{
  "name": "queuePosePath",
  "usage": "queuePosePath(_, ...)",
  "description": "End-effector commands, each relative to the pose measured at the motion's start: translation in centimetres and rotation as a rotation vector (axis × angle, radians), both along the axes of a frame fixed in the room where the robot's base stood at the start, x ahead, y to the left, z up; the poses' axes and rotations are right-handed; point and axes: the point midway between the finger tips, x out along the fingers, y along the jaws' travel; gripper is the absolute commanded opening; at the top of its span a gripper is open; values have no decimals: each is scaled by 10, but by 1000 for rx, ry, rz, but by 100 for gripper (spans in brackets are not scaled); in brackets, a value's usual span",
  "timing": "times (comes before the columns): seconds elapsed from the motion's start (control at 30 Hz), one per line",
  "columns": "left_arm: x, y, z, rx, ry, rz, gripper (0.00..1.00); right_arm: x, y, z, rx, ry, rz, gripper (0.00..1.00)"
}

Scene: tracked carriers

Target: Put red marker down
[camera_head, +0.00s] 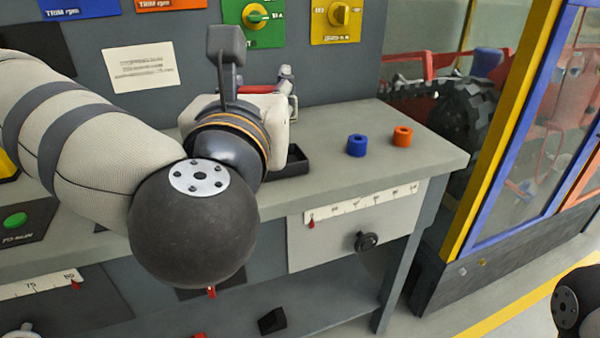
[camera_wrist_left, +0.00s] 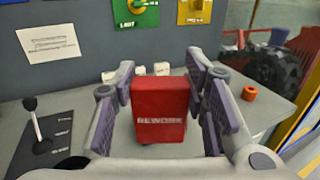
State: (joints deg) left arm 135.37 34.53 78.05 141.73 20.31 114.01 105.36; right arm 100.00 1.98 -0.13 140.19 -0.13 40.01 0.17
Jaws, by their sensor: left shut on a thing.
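The red marker (camera_wrist_left: 160,98) is a red block with the word REWORK on its front. It stands upright between the two fingers of my left gripper (camera_wrist_left: 163,90) in the left wrist view, and the gripper is shut on it. In the head view my left gripper (camera_head: 284,88) is over the grey bench (camera_head: 420,157), and my own wrist hides most of it and the marker. I cannot tell whether the marker's lower end touches the bench. My right gripper is out of view.
A shallow black tray (camera_head: 293,160) lies on the bench beside my left wrist. A blue ring (camera_head: 357,146) and an orange ring (camera_head: 403,136) sit on the bench to the right. A black lever (camera_wrist_left: 34,118) stands at left in the wrist view. Panels rise behind.

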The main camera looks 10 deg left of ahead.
Motion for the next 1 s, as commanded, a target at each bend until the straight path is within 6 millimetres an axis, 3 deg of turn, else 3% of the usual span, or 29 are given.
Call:
queuePosePath(0.03,14,4,-17,-5,17,8,12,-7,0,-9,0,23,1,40)
queuePosePath(0.27,85,19,-44,2,7,9,12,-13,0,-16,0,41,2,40)
queuePosePath(0.4,110,22,-77,2,9,5,12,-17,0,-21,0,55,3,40)
queuePosePath(0.67,131,26,-101,2,5,3,12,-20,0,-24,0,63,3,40)
queuePosePath(0.8,131,25,-128,2,6,2,12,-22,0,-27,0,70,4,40)
queuePosePath(1.0,131,25,-128,1,2,2,12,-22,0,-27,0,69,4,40)
